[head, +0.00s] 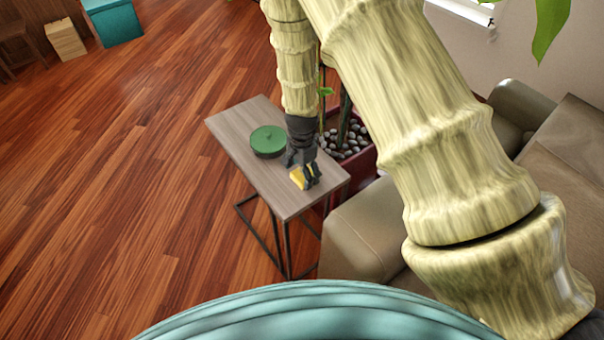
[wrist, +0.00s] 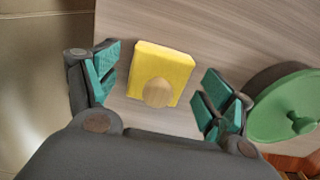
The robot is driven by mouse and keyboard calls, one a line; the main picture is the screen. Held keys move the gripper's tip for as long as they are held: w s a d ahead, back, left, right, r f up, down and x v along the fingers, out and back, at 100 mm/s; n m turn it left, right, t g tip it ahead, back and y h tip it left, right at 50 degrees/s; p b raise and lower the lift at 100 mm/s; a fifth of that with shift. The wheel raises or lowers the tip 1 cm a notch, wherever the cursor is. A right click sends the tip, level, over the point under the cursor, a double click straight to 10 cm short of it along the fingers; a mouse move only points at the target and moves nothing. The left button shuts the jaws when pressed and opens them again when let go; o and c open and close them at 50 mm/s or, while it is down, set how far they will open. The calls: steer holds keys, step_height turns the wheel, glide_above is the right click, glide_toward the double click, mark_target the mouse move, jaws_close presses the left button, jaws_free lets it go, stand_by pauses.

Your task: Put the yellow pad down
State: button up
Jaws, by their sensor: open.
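The yellow pad (wrist: 165,68) lies on the wood-grain side table (head: 235,163), close to the table's near right end. A round wooden-looking knob sits on the pad's near side in the wrist view. In the head view the pad (head: 297,177) is partly hidden by my gripper (head: 307,177). In the wrist view my gripper (wrist: 157,93) is open, with one teal-padded finger on each side of the pad. A gap shows between the pad and each finger.
A green round lidded container (head: 268,140) stands on the table beside my gripper; its lid (wrist: 290,108) is close to the right finger. A sofa (head: 362,228) is to the right, and a planter with pebbles (head: 350,143) is behind. The table's left end is clear.

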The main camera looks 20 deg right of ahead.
step_height(320, 180, up, 11)
steer(key=shift+f+b, duration=0.1)
steer(key=shift+b, duration=0.4)
